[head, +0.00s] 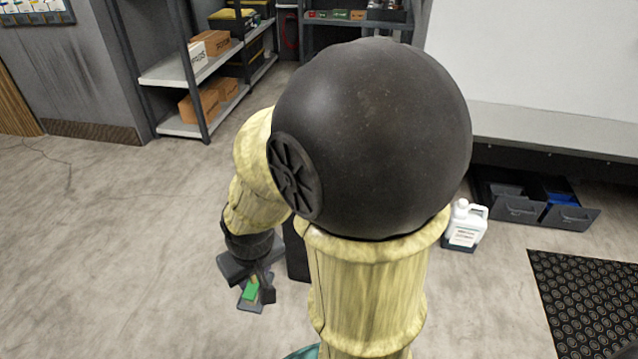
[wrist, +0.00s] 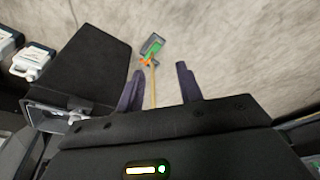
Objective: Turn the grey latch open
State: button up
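My gripper (wrist: 158,82) shows in the wrist view with its two dark fingers well apart and nothing between them but a thin orange line. In the head view my gripper (head: 262,290) hangs low at the left of my arm, pointing at the floor. A small grey item with a green face (wrist: 153,46) lies past the fingertips, with an orange part near it; it also shows in the head view (head: 249,291). I cannot make out a grey latch for sure. A small grey fitting (wrist: 75,117) sits at the near edge of a black box at the left.
The black box (wrist: 85,62) stands close to the left finger. A white jug (head: 465,226) stands on the floor at right, near open dark drawers (head: 512,208) under a bench (head: 560,130). A black mat (head: 590,300) lies at lower right. The left floor is clear.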

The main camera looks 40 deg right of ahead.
jog(key=o, duration=0.3)
jog(key=shift+o, duration=0.2)
jog(key=shift+w+f, duration=0.1)
jog(key=shift+w, duration=0.15)
jog(key=w+d+f+m+t+h+p, duration=0.2)
jog(key=w+d+f+m+t+h, duration=0.3)
jog(key=w+f+m, duration=0.55)
jog(key=d+r+m+t+h, duration=0.1)
jog(key=d+r+h, duration=0.1)
jog(key=d+h, duration=0.8)
jog(key=d, duration=0.3)
jog(key=shift+d+h+p, duration=0.2)
jog(key=shift+h+p, duration=0.1)
jog(key=shift+p, duration=0.1)
